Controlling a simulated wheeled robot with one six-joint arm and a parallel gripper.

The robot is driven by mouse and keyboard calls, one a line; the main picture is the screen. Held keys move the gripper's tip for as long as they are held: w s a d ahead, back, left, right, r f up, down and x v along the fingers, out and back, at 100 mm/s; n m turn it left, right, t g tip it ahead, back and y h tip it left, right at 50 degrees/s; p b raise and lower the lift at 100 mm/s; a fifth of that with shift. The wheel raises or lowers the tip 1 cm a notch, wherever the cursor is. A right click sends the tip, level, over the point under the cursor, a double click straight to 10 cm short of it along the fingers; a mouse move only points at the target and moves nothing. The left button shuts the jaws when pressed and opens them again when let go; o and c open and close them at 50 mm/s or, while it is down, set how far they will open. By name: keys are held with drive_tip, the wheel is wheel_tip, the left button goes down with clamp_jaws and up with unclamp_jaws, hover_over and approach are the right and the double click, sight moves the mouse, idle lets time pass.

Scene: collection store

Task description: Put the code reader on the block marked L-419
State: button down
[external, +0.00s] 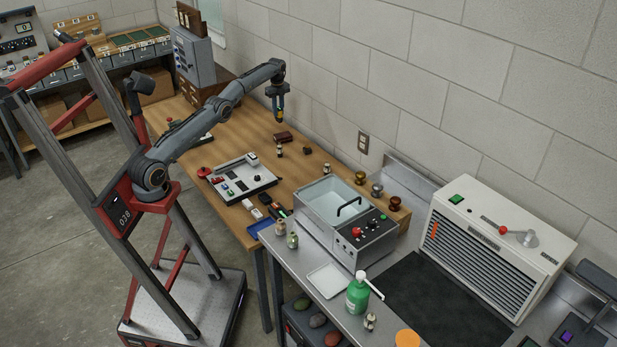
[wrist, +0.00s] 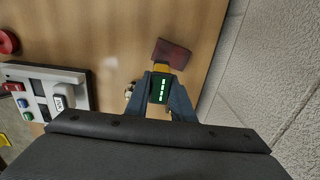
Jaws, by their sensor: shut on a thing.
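My gripper (external: 279,101) hangs pointing down above the far part of the wooden table. In the wrist view my gripper (wrist: 160,80) is shut on a small dark device with green lit marks and a yellow end, which looks like the code reader (wrist: 158,90). Its yellow part shows below the fingers in the external view (external: 280,115). A dark red-brown block (external: 283,137) lies on the table below; in the wrist view the block (wrist: 172,52) shows just past the reader's yellow end. A smaller brown block (external: 307,150) lies to its right. I cannot read any L-419 marking.
A white panel with coloured buttons (external: 235,190) lies left of the block; it also shows in the wrist view (wrist: 45,90). Small bottles (external: 279,150) stand near the block.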

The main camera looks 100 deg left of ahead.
drive_tip(key=shift+s+a+f, duration=0.15)
drive_tip(key=shift+s+a, duration=0.15)
drive_tip(key=shift+s, duration=0.15)
hover_over(278, 137)
drive_tip(key=shift+a+f, duration=0.15)
drive_tip(key=shift+f, duration=2.25)
drive_tip(key=shift+a+f, duration=0.1)
drive_tip(key=shift+f, duration=2.3)
drive_tip(key=shift+f, duration=0.1)
drive_tip(key=c, duration=1.5)
unclamp_jaws()
drive_tip(key=shift+c, duration=0.2)
